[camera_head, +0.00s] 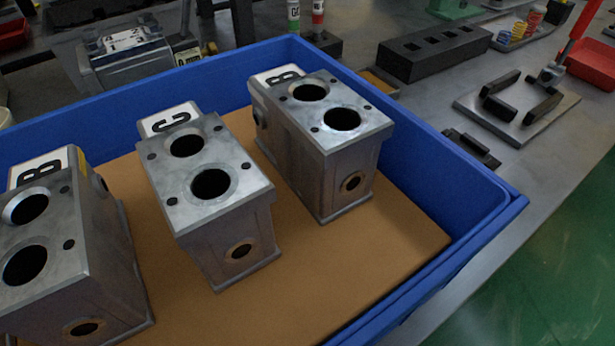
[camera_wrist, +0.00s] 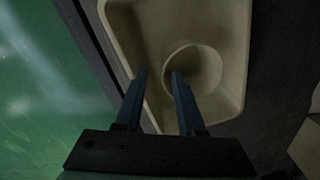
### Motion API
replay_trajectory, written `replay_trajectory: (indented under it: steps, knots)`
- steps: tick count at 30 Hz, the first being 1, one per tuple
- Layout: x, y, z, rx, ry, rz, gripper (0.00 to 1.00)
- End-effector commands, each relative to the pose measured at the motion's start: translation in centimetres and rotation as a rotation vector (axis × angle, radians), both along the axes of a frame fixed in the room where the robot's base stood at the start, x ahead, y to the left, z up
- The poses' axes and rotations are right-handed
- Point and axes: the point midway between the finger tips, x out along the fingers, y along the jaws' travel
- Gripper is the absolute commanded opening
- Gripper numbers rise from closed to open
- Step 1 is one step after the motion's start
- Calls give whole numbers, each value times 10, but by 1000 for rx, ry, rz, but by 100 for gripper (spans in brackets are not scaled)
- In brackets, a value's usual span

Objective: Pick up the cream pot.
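The cream pot (camera_wrist: 207,58) shows in the wrist view as a round, open cup with a pale rim. It sits inside a cream tray (camera_wrist: 235,20) with rounded corners. My gripper (camera_wrist: 159,73) is open, with two dark fingers reaching over the tray. In the picture, the left fingertip is left of the pot and the right one overlaps the inside of its rim, so the near-left wall lies between them. I cannot tell how far the fingertips are above the rim. No contact is clear. The head view shows neither my gripper nor, clearly, the pot.
In the head view, a blue crate (camera_head: 455,170) holds several grey metal valve blocks (camera_head: 210,185) on a brown base. A dark slotted block (camera_head: 435,52), a clamp plate (camera_head: 515,105) and a red bin (camera_head: 592,62) stand beyond. Green floor (camera_wrist: 45,90) lies left in the wrist view.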

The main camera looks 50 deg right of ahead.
Motion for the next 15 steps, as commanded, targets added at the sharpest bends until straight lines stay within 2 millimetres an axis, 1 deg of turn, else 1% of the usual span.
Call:
replay_trajectory:
  steps: [1, 8, 11, 15]
  knots:
    - [1, -1, -10, -1, -1, 0, 38]
    - [2, -2, -19, -1, -1, 0, 38]
    - [4, -4, -28, -1, -2, -1, 38]
    - [8, -7, -47, -1, -2, 0, 38]
